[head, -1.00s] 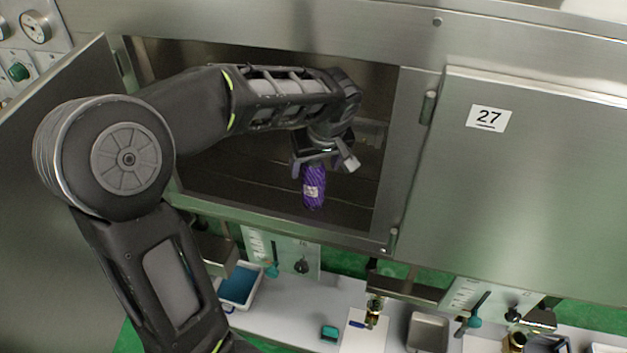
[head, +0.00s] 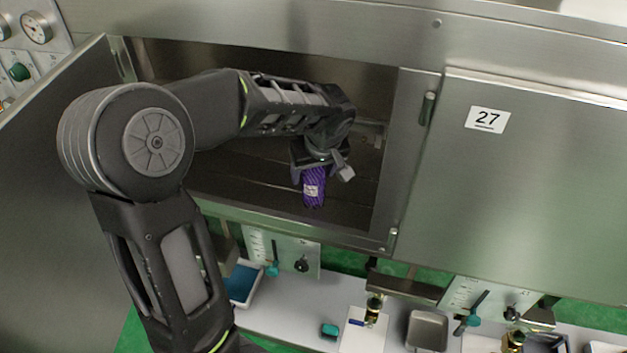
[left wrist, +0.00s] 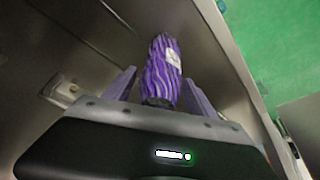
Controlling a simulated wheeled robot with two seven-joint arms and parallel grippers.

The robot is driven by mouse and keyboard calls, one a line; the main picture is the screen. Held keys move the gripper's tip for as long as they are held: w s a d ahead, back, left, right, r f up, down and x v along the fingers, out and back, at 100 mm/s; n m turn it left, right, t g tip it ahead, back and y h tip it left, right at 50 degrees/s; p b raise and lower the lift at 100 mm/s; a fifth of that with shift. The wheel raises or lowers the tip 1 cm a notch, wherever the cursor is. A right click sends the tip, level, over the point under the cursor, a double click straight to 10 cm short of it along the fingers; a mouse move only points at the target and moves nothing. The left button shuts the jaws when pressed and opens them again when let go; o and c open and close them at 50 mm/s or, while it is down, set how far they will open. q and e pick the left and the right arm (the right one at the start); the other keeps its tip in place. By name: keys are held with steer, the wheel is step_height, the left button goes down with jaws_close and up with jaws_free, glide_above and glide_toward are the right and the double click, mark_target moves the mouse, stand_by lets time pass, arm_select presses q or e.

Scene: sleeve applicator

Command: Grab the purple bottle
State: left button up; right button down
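The purple bottle (head: 314,190) has a wavy ridged surface and a small pale label. It is inside the open steel cabinet (head: 260,212), near its front edge. My left gripper (head: 318,165) reaches in from the left and is right at the bottle, hiding its upper end in the head view. In the left wrist view the bottle (left wrist: 161,70) lies between the two fingers of my left gripper (left wrist: 160,76). Narrow gaps show between the fingers and the bottle, so the gripper looks open around it. My right gripper is not in view.
The open cabinet door (head: 50,180) stands at the left. A closed door marked 27 (head: 530,180) is at the right of the opening. Below, a white counter (head: 290,318) holds a blue-filled tray (head: 241,283), a metal pan (head: 427,331) and small items.

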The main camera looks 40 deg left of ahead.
arm_select(q)
jaws_close()
stand_by(0.5)
steer(key=shift+r, duration=0.1)
step_height(320, 180, up, 3)
steer(key=shift+r+b, duration=0.2)
steer(key=shift+b, duration=0.35)
steer(key=s+a+b, duration=0.1)
steer(key=s+a, duration=0.2)
steer(key=a, duration=0.5)
steer(key=s+a+b, duration=0.2)
steer(key=s+a, duration=0.1)
steer(key=a, duration=0.6)
